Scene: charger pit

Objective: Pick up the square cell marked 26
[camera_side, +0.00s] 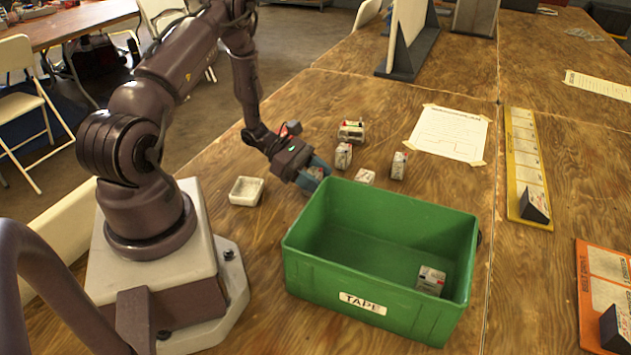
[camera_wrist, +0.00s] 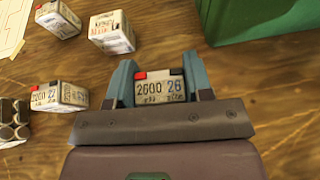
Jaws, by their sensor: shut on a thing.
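My gripper (camera_side: 314,174) is low, just behind the far left corner of the green bin. In the wrist view my gripper (camera_wrist: 159,74) is shut on a square cell (camera_wrist: 160,91), with one blue-grey finger on each side. Its label reads 2600 and what looks like 26, though the last digit could be an 8. It has red and black marks on its top edge. I cannot tell whether it is clear of the table. Another square cell (camera_wrist: 60,96) lies to the left, its label ending in what looks like 27. Two more cells, an upper-left cell (camera_wrist: 57,18) and an upper-middle cell (camera_wrist: 112,32), lie beyond.
The green bin (camera_side: 380,300), labelled TAPE, holds one cell (camera_side: 431,280). A small white tray (camera_side: 246,191) is left of my gripper. A pack of cylinders (camera_wrist: 12,121) shows at the left edge. A taped paper (camera_side: 449,133) lies behind the bin.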

